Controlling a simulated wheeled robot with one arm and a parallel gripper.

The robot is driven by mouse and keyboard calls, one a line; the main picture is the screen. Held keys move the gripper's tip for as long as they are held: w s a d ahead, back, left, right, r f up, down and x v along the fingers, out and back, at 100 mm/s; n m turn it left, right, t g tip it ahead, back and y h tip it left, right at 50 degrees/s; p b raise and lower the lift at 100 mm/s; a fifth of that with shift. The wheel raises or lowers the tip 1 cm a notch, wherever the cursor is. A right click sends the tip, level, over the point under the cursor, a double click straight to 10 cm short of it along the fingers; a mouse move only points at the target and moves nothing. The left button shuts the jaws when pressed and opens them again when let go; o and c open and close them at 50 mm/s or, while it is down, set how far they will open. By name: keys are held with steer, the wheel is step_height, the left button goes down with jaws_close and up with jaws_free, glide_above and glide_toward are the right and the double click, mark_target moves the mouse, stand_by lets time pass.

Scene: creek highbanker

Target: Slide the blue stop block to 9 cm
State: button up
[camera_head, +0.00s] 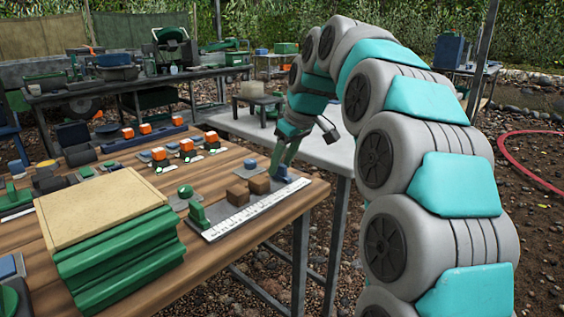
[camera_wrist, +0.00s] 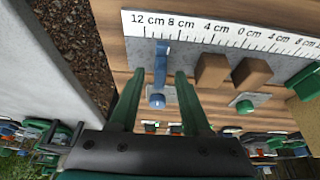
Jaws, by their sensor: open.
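The blue stop block (camera_wrist: 161,62) is a narrow upright piece at the edge of the white scale (camera_wrist: 225,32) in the wrist view. It stands between the 12 cm and 8 cm labels on the 12 cm side; the exact reading is unclear. My gripper (camera_wrist: 159,75) is open, with one green finger on each side of the block and gaps visible. In the head view, my gripper (camera_head: 284,164) is over the scale's far end (camera_head: 297,184), largely hiding the blue block (camera_head: 281,174).
Two brown blocks (camera_head: 238,194) (camera_head: 259,184) sit along the scale beside the stop block. A green stop (camera_head: 197,213) stands at its near end, with a green knob (camera_head: 185,190) behind. A green case (camera_head: 115,250) with a tan top occupies the front left of the wooden table.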

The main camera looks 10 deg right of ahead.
mark_target(291, 185)
steer(key=shift+r, duration=0.15)
steer(key=v, duration=0.7)
steer(key=shift+r, duration=0.25)
steer(key=s+f+m+g+h, duration=0.1)
steer(key=s+f+m+g, duration=0.1)
steer(key=s+f, duration=0.6)
steer(key=s+f+m+g+h+p, duration=0.1)
steer(key=s+f, duration=0.8)
steer(key=s, duration=0.9)
steer(key=s+f+m+g, duration=0.2)
steer(key=s+f+m, duration=0.2)
steer(key=s+f, duration=0.5)
steer(key=s, duration=0.4)
steer(key=shift+s+d+g+h+p, duration=0.2)
steer(key=shift+g+h+p, duration=0.1)
steer(key=shift+h+p, duration=0.1)
steer(key=shift+f, duration=0.1)
stand_by(0.5)
